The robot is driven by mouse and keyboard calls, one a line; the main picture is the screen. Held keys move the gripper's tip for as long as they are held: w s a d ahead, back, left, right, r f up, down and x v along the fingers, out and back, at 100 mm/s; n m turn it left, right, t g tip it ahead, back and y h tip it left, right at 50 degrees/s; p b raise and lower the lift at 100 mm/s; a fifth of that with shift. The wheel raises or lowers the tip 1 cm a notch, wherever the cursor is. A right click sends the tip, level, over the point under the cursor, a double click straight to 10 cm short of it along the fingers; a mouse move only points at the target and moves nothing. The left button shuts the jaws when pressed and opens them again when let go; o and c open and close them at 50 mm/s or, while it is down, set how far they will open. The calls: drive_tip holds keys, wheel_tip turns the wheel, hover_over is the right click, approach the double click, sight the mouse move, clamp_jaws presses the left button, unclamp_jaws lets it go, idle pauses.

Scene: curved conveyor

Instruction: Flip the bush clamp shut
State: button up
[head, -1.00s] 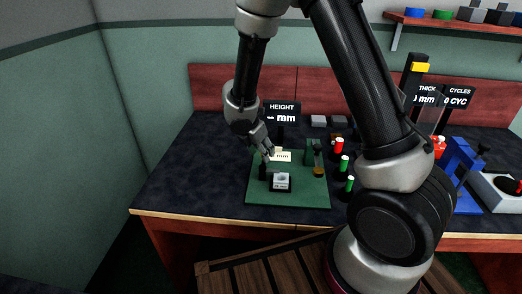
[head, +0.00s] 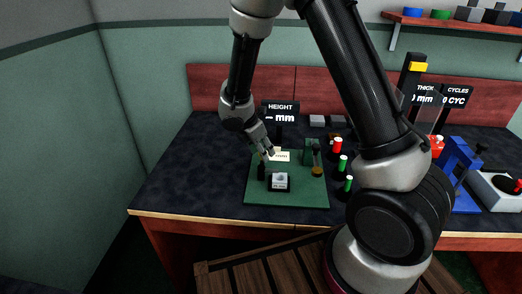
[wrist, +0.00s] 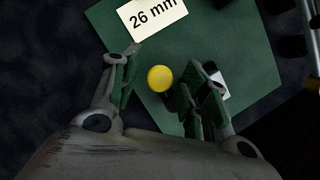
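My gripper (head: 268,153) hangs low over the back left of a green mat (head: 300,196). In the wrist view its two fingers (wrist: 162,88) are apart. In the head view a dark upright piece (head: 262,171), perhaps part of the bush clamp, stands beside a small block with a pale top (head: 280,180). The clamp's lever and its position are not clear. The right finger partly hides a white piece (wrist: 219,84).
A white card reading "26 mm" (wrist: 156,15) lies on the mat. A post with a brownish base (head: 317,171) stands at the mat's right. Red-capped (head: 337,146) and green-capped (head: 343,163) cylinders stand beyond. The dark table left of the mat is clear.

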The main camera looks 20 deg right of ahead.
drive_tip(key=v, duration=1.2)
drive_tip(key=s+d+r+m+t+y, duration=0.1)
drive_tip(key=s+d+r+m+y, duration=0.1)
drive_tip(key=s+d+r+m, duration=0.6)
drive_tip(key=s+d+r+m+t+y, duration=0.1)
drive_tip(key=s+d+r+m+y, duration=0.1)
drive_tip(key=s+d+r+m, duration=0.6)
drive_tip(key=s+d+m, duration=0.2)
drive_tip(key=s+m, duration=0.4)
drive_tip(key=s, duration=0.3)
drive_tip(key=shift+s+d+t, duration=0.2)
drive_tip(key=shift+d+t, duration=0.05)
drive_tip(key=shift+t, duration=0.05)
